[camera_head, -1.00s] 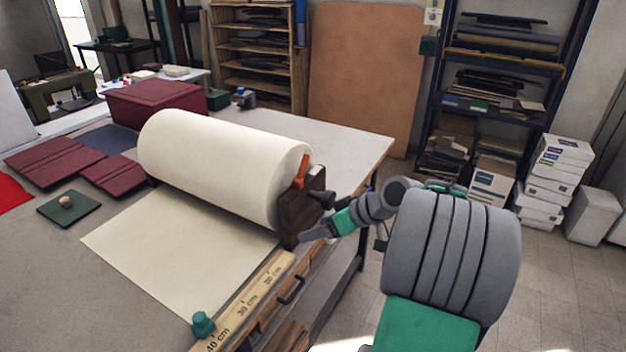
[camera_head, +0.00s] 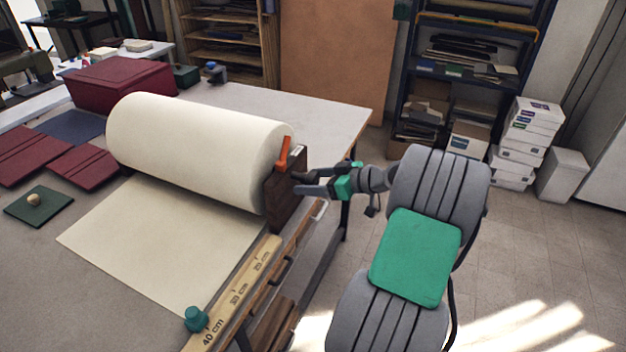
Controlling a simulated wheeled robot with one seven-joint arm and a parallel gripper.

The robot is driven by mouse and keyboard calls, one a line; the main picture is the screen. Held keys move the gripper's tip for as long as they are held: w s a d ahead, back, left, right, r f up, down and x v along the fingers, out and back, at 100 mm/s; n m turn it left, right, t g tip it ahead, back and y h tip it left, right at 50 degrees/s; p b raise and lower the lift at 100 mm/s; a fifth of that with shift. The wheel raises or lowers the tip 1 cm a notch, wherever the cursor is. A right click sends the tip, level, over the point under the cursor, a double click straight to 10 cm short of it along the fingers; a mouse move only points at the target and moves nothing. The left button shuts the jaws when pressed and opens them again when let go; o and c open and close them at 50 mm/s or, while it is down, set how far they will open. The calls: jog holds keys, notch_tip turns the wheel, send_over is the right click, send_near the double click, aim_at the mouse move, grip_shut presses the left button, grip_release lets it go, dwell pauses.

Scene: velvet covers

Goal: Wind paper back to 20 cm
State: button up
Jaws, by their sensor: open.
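A large cream paper roll (camera_head: 195,150) lies across the table in a dark wooden stand (camera_head: 287,192). An orange lever (camera_head: 284,154) stands up at the roll's right end. A flat sheet of paper (camera_head: 165,245) runs from under the roll toward the front. A wooden ruler (camera_head: 235,292) with cm marks lies along the sheet's right side, and a green knob (camera_head: 196,319) sits by its 40 cm mark, near the sheet's front corner. My gripper (camera_head: 297,183) is open and empty, its fingers pointing left at the stand's right side. Whether they touch it I cannot tell.
Dark red covers (camera_head: 84,167), a green board with a round knob (camera_head: 38,205) and a red box (camera_head: 122,84) lie on the left of the table. Drawers line the table's right edge. Floor to the right is clear, before shelves (camera_head: 470,75) and white boxes (camera_head: 528,130).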

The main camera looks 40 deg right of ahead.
grip_shut()
dwell(0.7)
